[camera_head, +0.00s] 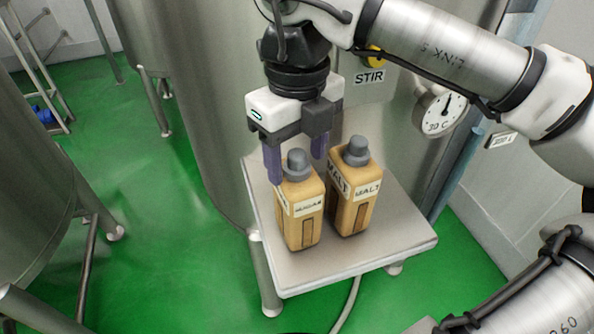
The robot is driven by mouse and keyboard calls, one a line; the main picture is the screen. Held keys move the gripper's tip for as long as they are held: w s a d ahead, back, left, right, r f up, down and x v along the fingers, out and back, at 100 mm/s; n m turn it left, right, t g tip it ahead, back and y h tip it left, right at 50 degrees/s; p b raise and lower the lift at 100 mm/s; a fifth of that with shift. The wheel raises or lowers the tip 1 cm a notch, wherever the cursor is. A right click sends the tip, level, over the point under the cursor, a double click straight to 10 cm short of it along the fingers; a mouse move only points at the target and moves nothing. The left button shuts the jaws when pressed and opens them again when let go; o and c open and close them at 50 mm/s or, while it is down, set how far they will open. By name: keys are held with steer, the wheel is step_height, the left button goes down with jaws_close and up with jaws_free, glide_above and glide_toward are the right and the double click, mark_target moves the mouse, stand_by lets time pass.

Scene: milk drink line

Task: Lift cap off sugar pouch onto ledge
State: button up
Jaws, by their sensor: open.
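The sugar pouch (301,213) is a tan, bottle-shaped container standing upright at the left on a grey ledge (395,243). Its label is partly readable. A grey cap (296,166) sits on top of it. My gripper (294,165) points down with its two purple fingers spread, one on the left of the cap and one on its right, behind it. The fingers are around cap height. I cannot tell whether either finger touches the cap. The jaws hold nothing.
A malt pouch (354,200) with a grey cap stands close on the right. A large steel tank rises behind the ledge, with a STIR label (369,77) and a dial gauge (439,110). The ledge's front and right parts are bare.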

steer(key=shift+c, duration=0.4)
steer(key=c, duration=1.1)
